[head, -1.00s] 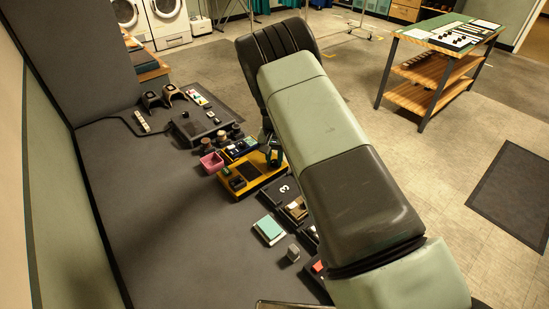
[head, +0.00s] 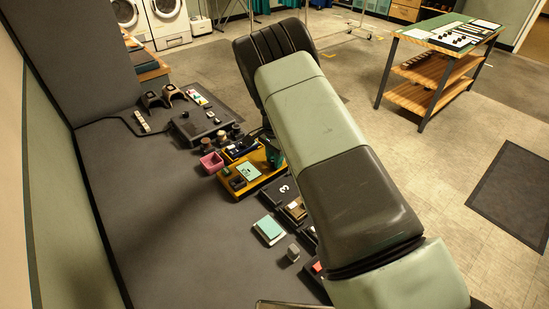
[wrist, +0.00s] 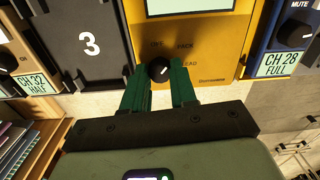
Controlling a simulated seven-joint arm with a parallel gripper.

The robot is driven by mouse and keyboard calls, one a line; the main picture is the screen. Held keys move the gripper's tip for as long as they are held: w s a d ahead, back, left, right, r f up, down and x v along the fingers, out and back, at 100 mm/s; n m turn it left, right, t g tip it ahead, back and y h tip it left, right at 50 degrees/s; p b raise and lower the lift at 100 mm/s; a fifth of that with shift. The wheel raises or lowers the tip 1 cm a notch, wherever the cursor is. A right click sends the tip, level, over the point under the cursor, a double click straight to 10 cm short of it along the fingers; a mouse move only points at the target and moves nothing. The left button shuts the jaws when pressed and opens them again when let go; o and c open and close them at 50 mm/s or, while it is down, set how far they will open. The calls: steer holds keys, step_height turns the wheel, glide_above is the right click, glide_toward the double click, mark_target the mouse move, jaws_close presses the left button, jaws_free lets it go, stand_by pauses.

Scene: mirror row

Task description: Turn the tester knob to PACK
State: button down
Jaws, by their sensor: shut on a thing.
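The yellow tester (wrist: 213,50) fills the middle of the wrist view; it also shows in the head view (head: 266,182), with a pale lit screen (head: 248,172). In the head view my arm partly hides the gripper and tester.
A dark unit marked 3 (wrist: 91,44) is left of the tester in the wrist view, and a blue unit (wrist: 262,38) is close on the right.

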steer(key=shift+m, duration=0.5)
steer(key=c, duration=0.9)
jaws_free()
step_height(320, 180, up, 11)
